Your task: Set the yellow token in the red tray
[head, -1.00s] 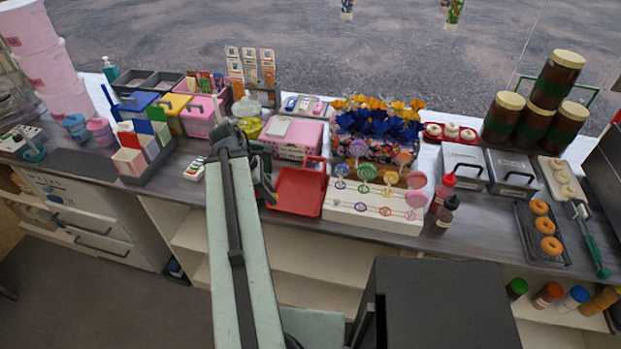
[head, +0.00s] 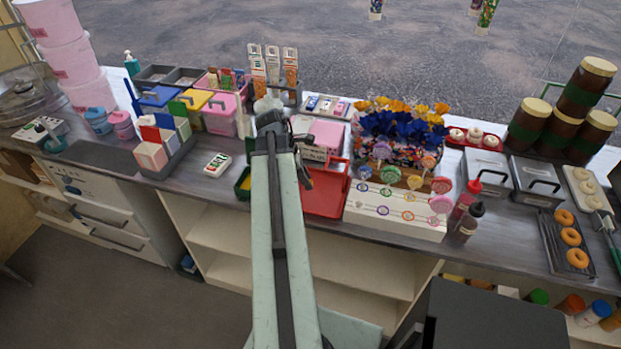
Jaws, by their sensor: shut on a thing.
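The red tray (head: 325,194) lies on the counter near its front edge, just right of my arm's end. My gripper (head: 297,163) is at the tray's left side, over or beside its left edge; its height above the counter is hard to tell. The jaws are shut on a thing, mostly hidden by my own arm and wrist. I cannot make out the yellow token anywhere else, so it is likely the thing held. The tray's left part is partly covered by my gripper.
A white lollipop stand (head: 395,212) is close on the tray's right. A pink box (head: 325,135) stands behind it. A green and yellow container (head: 243,184) is left of my arm. A small white block (head: 217,164) lies on clear counter farther left.

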